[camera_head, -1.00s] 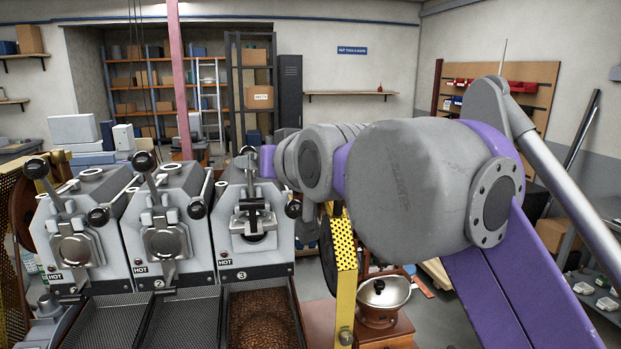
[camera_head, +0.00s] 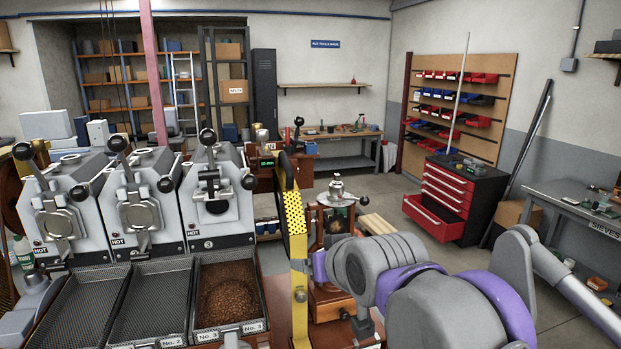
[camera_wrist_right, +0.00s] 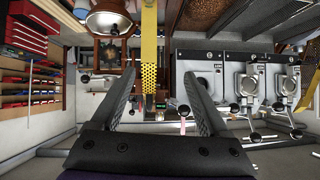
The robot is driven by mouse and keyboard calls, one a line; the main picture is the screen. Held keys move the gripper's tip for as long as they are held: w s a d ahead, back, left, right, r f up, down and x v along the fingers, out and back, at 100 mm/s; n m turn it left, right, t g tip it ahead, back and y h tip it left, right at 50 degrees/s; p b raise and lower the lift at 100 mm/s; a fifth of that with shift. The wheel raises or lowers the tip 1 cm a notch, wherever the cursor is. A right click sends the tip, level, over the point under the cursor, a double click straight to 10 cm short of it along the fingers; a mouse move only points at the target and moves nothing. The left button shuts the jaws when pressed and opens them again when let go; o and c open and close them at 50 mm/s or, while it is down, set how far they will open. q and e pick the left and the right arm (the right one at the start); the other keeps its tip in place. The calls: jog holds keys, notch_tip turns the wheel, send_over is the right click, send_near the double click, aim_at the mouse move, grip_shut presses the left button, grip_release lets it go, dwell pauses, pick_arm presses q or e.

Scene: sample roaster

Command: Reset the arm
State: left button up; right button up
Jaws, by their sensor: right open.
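My right arm (camera_head: 440,300), grey with purple links, crosses the lower right of the head view. In the right wrist view my right gripper (camera_wrist_right: 163,68) is open, with its two dark fingers spread wide and nothing held between them. A yellow perforated guard (camera_wrist_right: 150,70) shows behind the gap between the fingers. In the head view the same guard (camera_head: 293,212) stands just left of the arm. My left gripper is not in view.
Three grey roaster units stand at the left, including unit 3 (camera_head: 212,195). Tray No. 3 (camera_head: 262,318) holds brown beans; the other two look empty. A wooden-based metal device (camera_head: 335,190) stands behind the arm. A red tool cabinet (camera_head: 450,200) and open floor lie at the right.

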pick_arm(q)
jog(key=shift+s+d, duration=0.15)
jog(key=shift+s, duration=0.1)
pick_arm(e)
jog(key=s+d+f+m+g+h, duration=0.1)
jog(key=s+d+f, duration=0.4)
jog(key=f, duration=0.6)
jog(key=s+d+f+m+g+h, duration=0.1)
jog(key=s+d+f+g, duration=0.1)
jog(key=s+d+f, duration=0.4)
jog(key=s+d+f+m+g+h, duration=0.1)
jog(key=s+d+f, duration=0.4)
jog(key=s+f, duration=0.6)
notch_tip(320, 180, down, 6)
jog(key=shift+d+r+g+h, duration=0.15)
jog(key=shift+d+g+h, duration=0.25)
jog(key=shift+g, duration=0.1)
jog(key=shift+w, duration=0.1)
